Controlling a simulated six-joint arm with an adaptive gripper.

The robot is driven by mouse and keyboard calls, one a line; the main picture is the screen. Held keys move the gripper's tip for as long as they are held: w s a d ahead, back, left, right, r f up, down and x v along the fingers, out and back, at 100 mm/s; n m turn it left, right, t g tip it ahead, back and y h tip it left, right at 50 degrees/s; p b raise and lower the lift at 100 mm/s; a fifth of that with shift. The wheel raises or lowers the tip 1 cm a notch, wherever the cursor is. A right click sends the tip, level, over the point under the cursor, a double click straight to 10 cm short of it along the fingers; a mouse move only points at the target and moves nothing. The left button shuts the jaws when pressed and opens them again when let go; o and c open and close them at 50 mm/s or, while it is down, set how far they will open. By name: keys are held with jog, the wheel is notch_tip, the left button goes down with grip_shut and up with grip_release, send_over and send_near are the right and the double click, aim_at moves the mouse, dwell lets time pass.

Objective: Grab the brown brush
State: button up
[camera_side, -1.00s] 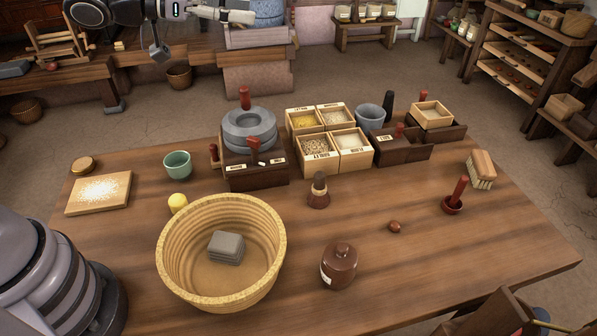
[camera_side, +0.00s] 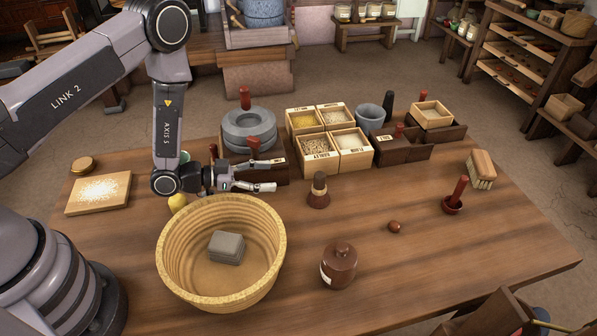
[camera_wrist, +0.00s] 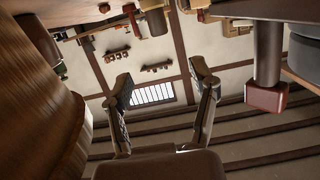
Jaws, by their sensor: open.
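A small dark brown, flared piece with a pale band (camera_side: 318,190) stands upright mid-table in the side view and looks like a brown brush. A second brush, with a tan wooden back and pale bristles (camera_side: 481,169), lies near the table's right end. My gripper (camera_side: 277,174) is open and empty, low over the table and pointing right. Its fingertips are a short way left of the flared piece, not touching it. The wrist view shows both fingers spread (camera_wrist: 160,80) with nothing between them. I cannot surely pick out either brush there.
A wicker basket (camera_side: 170,272) holding a grey block (camera_side: 226,247) is just below my gripper. A quern (camera_side: 249,131) on a dark stand is behind it, with grain boxes (camera_side: 350,162) to its right. A brown jar (camera_side: 339,266) stands in front. The table right of centre is mostly clear.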

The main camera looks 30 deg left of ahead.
aim_at(315, 175)
jog(key=x, duration=0.7)
jog(key=shift+f+x, duration=0.1)
jog(key=shift+x, duration=1.25)
jog(key=shift+f+x, duration=0.15)
jog(key=shift+x, duration=1.2)
grip_shut()
